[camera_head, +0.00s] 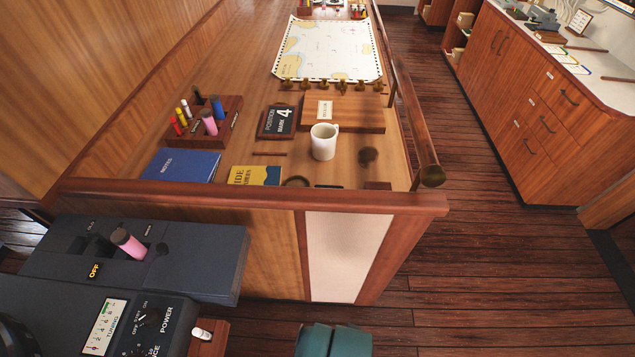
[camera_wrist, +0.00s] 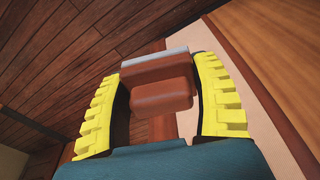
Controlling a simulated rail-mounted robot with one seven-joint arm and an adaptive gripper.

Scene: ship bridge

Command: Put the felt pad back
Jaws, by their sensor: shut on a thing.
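My gripper (camera_wrist: 161,84) shows in the wrist view with its yellow ridged fingers on either side of a reddish-brown block. The block has a pale grey layer along its far edge and looks like the felt pad (camera_wrist: 162,98). The gripper is shut on it and holds it over the dark plank floor, beside a pale panel. In the head view only a teal part of my arm's end (camera_head: 335,341) shows at the bottom edge, in front of the chart table's end panel. The fingers and the pad are out of sight there.
The chart table (camera_head: 225,92) carries a white mug (camera_head: 323,141), a position mark plaque (camera_head: 278,122), a notes book (camera_head: 182,164), a marker rack (camera_head: 203,125) and a chart (camera_head: 328,50). A wooden rail (camera_head: 402,95) runs along its right edge. A dark console (camera_head: 130,255) stands at left.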

